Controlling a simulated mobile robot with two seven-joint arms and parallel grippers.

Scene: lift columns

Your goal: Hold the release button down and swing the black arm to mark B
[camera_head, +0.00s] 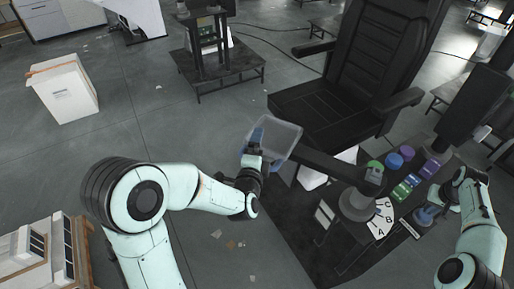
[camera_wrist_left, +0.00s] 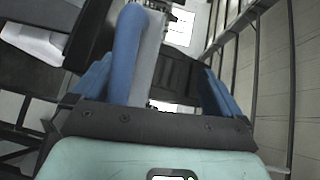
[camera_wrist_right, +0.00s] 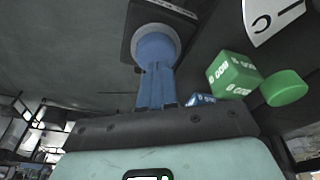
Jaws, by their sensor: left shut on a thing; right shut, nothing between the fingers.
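The black arm (camera_head: 327,164) runs from a round grey pivot base (camera_head: 355,206) to a clear grey tray (camera_head: 285,140) at its far left end. My left gripper (camera_head: 256,140) is shut at the tray's left edge; in the left wrist view a blue rounded bar (camera_wrist_left: 125,55) lies between its fingers. The white dial (camera_head: 384,218) with A, B and C is beside the pivot. I cannot tell which mark the arm points to. My right gripper (camera_head: 431,208) is shut with its tips at the blue round button (camera_wrist_right: 156,42); how far the button is pressed is hidden.
Green (camera_head: 375,165), blue (camera_head: 394,161) and purple (camera_head: 432,167) pieces stand on the black table behind the dial. A black chair (camera_head: 345,75) stands close behind the arm. The floor left of the tray is open; a white bin (camera_head: 64,90) stands farther left.

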